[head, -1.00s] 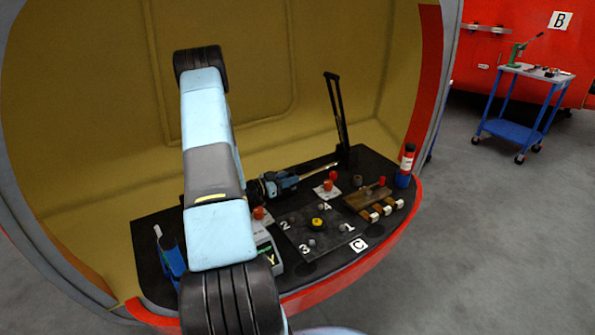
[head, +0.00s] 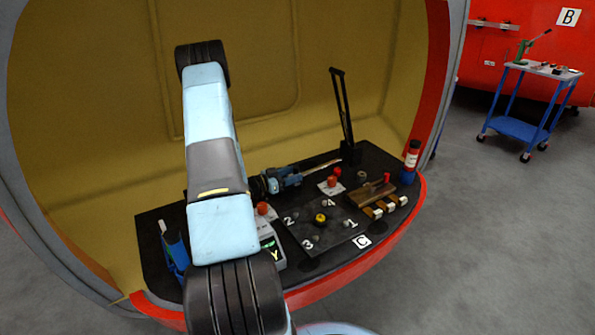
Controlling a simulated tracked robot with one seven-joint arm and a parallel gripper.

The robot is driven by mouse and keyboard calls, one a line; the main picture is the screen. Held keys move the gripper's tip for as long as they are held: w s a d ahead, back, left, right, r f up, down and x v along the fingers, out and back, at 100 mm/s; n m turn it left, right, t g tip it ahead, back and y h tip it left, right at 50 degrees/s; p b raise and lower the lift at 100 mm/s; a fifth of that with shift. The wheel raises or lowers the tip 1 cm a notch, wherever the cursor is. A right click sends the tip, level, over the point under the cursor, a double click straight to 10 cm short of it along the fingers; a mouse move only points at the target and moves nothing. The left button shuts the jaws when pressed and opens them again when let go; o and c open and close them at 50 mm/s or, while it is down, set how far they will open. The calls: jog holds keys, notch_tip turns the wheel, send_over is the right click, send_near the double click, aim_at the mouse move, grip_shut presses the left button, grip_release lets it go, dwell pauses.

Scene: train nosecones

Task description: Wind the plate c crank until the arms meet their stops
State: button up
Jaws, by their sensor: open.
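Behind the card lies a dark square plate (head: 335,235) with a yellow hub (head: 320,218) and bolts numbered 1 to 4. I cannot tell which part is the crank. Tall black hinged arms (head: 342,105) stand upright at the back right. My gripper (head: 296,174) is small in view, low over the worktop behind the plate, open and apparently empty. Its fingertips are hard to make out. My large arm links hide the left middle of the worktop.
A blue holder (head: 175,252) stands at left. A blue trolley (head: 530,95) is outside on open floor.

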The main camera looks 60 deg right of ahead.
jog(key=v, duration=1.3)
jog(key=shift+a, duration=0.1)
